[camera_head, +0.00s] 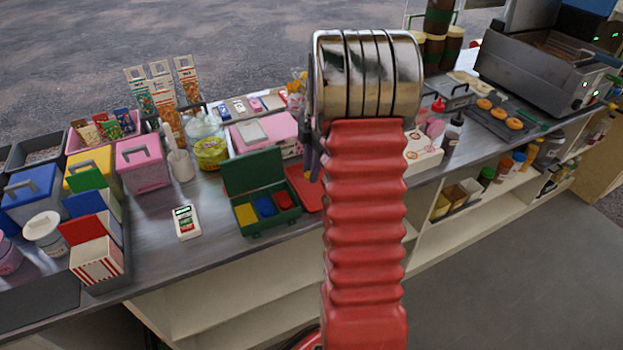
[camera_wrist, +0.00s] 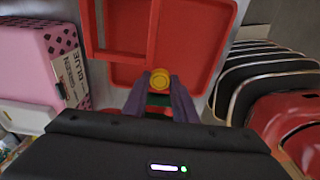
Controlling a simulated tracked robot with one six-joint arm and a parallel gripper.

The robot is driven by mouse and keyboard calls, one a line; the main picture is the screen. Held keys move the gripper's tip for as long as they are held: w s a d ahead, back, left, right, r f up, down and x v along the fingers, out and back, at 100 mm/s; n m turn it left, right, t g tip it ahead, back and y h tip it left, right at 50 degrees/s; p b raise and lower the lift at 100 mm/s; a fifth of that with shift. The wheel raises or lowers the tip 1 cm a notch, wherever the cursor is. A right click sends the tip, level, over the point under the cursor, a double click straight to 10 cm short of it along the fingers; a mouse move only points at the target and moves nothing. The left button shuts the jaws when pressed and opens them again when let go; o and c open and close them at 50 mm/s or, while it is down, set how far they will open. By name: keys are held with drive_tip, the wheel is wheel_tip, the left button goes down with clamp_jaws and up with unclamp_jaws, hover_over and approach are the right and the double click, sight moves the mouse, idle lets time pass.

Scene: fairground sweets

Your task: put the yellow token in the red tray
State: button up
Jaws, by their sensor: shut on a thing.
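My gripper (camera_wrist: 160,84) is shut on the yellow token (camera_wrist: 160,76), a small round disc between the purple fingertips in the wrist view. In the head view, the red tray (camera_head: 303,187) shows only as a strip beside the green box, the rest hidden by my arm. One purple finger of my gripper (camera_head: 312,164) shows beside my wrist there; the token is hidden.
An open green cash box (camera_head: 258,172) with yellow, blue and red compartments stands left of the tray. A pink box (camera_wrist: 35,65) is close on the left in the wrist view. A white card device (camera_head: 186,222) lies on the counter, with bare counter around it.

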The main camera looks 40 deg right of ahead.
drive_tip(key=shift+f, duration=0.15)
drive_tip(key=shift+f, duration=1.8)
drive_tip(key=o, duration=1)
drive_tip(key=r, duration=0.4)
drive_tip(key=d+r, duration=0.1)
drive_tip(key=r, duration=0.7)
drive_tip(key=shift+s+d, duration=0.2)
drive_tip(key=shift+s, duration=0.05)
drive_tip(key=shift+a, duration=0.1)
